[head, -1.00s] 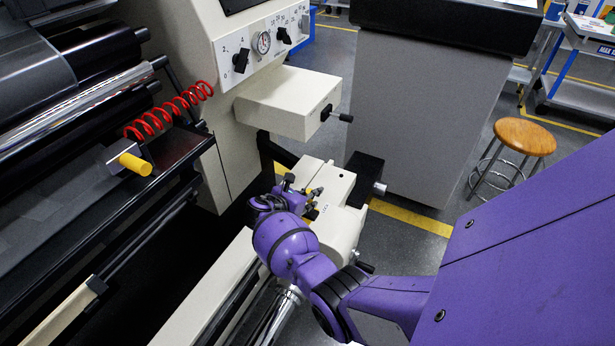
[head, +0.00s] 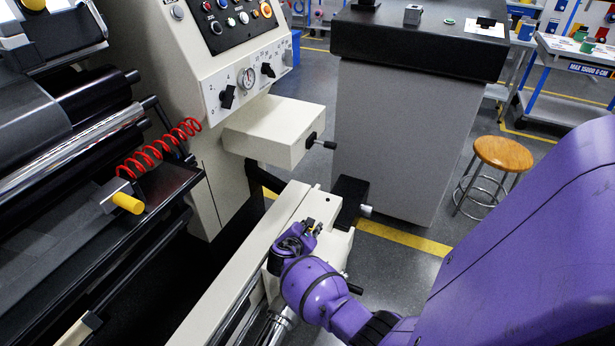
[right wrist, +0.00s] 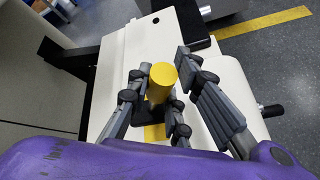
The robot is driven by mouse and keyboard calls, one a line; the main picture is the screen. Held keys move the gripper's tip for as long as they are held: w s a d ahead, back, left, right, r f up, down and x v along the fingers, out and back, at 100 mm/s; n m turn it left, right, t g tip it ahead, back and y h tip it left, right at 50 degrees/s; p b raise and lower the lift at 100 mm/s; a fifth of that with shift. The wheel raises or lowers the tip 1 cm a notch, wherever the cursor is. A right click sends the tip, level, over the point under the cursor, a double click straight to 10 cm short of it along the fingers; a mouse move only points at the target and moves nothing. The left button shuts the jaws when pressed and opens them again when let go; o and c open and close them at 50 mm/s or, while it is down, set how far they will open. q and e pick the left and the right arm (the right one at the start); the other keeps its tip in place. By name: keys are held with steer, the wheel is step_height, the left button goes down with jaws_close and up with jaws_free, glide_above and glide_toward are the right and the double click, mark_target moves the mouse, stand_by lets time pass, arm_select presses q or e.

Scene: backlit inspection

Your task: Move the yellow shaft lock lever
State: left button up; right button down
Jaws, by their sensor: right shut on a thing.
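The yellow shaft lock lever (right wrist: 161,82) stands up from a black base on the cream machine block (right wrist: 128,50) in the right wrist view. My right gripper (right wrist: 160,92) has its grey fingers on both sides of the lever and is shut on it. In the head view my right gripper (head: 308,230) is over the cream block, and its fingers and wrist hide nearly all of the lever. My left gripper is in neither view.
A yellow knob (head: 128,203) and a red coiled hose (head: 160,147) are on the machine at the left. A cream box with a black handle (head: 322,143) juts out above the block. A grey cabinet (head: 395,125) and a wooden stool (head: 502,155) stand beyond.

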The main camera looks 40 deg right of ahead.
steer(key=shift+w+a+r, duration=0.15)
steer(key=shift+w+r, duration=0.05)
steer(key=shift+w, duration=0.05)
steer(key=c, duration=1.6)
jaws_free()
steer(key=shift+c, duration=0.2)
steer(key=shift+s+f, duration=0.1)
steer(key=shift+s, duration=0.1)
steer(key=v, duration=1.1)
steer(key=shift+a+r, duration=0.25)
steer(key=shift+a, duration=0.05)
steer(key=shift+s, duration=0.15)
